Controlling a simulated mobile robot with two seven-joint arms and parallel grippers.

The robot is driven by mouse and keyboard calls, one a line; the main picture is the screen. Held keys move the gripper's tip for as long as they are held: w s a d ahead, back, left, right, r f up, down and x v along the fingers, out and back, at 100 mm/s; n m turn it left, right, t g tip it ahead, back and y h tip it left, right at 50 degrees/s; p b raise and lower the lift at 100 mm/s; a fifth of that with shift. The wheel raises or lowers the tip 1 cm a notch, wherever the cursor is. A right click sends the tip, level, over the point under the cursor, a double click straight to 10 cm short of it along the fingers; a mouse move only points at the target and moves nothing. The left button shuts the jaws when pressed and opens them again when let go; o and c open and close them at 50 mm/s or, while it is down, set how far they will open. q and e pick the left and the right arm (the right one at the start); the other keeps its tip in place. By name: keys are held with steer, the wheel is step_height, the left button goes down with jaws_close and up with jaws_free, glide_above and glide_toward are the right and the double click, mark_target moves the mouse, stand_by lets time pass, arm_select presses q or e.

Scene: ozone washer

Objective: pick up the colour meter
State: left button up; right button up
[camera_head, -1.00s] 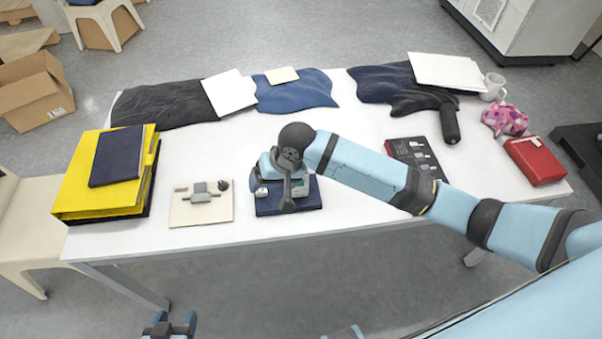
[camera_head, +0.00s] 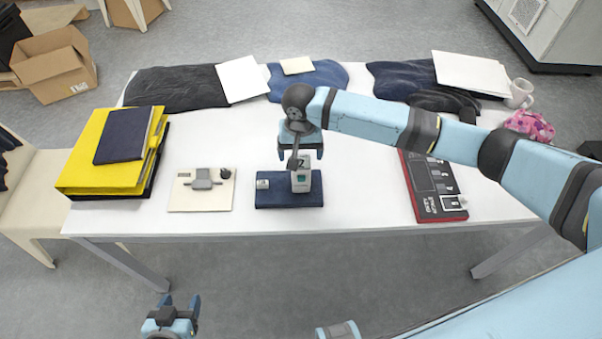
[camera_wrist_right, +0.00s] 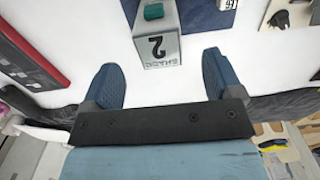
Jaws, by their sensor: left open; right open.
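The colour meter appears to be the small grey box (camera_head: 301,183) with a teal patch, standing at the right side of a folded navy cloth (camera_head: 275,201). In the right wrist view the grey box (camera_wrist_right: 158,50) shows "SHADE 2" on its face. My right gripper (camera_head: 300,152) is open just behind the box. In the wrist view its two fingers (camera_wrist_right: 161,75) are spread, with the box's near end between their tips or just beyond; I cannot tell whether they touch. My left gripper (camera_head: 180,304) is open and empty, in front of the table.
A small white block (camera_head: 262,184) sits on the cloth's left side. Left are a beige board with a grey fixture (camera_head: 202,185) and yellow binders (camera_head: 82,165) with a navy book. A red-black panel (camera_head: 432,185) lies right. Dark cloths (camera_head: 175,88) lie behind.

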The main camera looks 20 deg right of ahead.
mark_target(301, 162)
steer(key=shift+w+d+f, duration=0.1)
steer(key=shift+w+f, duration=0.05)
steer(key=shift+f, duration=1.3)
steer(key=shift+w+d+f, duration=0.1)
steer(key=shift+f, duration=1.35)
steer(key=c, duration=1.3)
steer(key=shift+r, duration=0.15)
